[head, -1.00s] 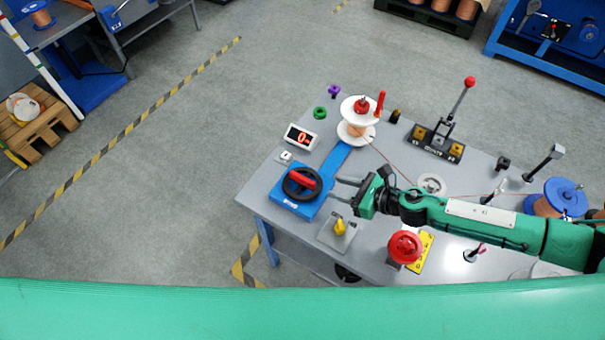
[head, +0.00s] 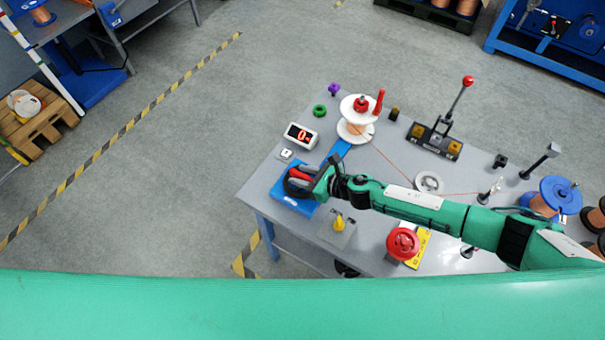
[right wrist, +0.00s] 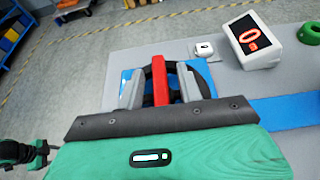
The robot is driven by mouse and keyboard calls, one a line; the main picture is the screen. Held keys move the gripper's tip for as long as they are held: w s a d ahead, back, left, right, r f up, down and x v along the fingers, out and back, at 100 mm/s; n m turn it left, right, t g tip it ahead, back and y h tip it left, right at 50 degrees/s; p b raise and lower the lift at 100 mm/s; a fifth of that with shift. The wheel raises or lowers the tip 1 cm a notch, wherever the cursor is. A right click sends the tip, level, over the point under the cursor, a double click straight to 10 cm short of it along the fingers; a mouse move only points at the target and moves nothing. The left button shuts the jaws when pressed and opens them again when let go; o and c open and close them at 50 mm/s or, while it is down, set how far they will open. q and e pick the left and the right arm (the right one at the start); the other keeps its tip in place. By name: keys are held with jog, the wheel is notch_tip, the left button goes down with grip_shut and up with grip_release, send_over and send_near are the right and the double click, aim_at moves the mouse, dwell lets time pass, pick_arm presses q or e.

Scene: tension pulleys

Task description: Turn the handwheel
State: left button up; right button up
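The handwheel (head: 288,186) is a black ring with a red grip bar across it, on a blue base at the table's left end. My right gripper (head: 300,175) is over it and partly hides it in the head view. In the right wrist view the red bar (right wrist: 160,82) stands between the two grey fingers. The fingers are open, with a gap visible on both sides of the bar. A green and black part at the lower left of the right wrist view looks like my left arm's end; its fingers cannot be made out.
A display (head: 300,136) reading 0 stands behind the handwheel, with a small white box (head: 286,155) nearby. A white spool (head: 355,132), a yellow knob (head: 339,222), a red button (head: 403,244) and a red-tipped lever (head: 462,95) stand on the table (head: 375,215).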

jog(key=shift+a, duration=0.1)
grip_shut()
dwell(0.3)
jog(key=m+t+h+p, duration=0.2)
jog(key=shift+s+r+m, duration=0.1)
jog(key=shift+r+m, duration=0.05)
jog(key=shift+m, duration=0.15)
jog(key=m+t+h+p, duration=0.1)
jog(key=m+t+h, duration=0.1)
jog(key=m+h, duration=0.1)
jog(key=shift+a+m+t+h+p, duration=0.1)
jog(key=shift+m+t+h+p, duration=0.3)
jog(key=m+t+h, duration=0.1)
jog(key=m+h, duration=0.2)
jog(key=shift+m+h, duration=0.3)
jog(key=shift+h, duration=0.1)
jog(key=m+h, duration=0.4)
jog(key=h, duration=0.1)
jog(key=shift+m+h, duration=0.3)
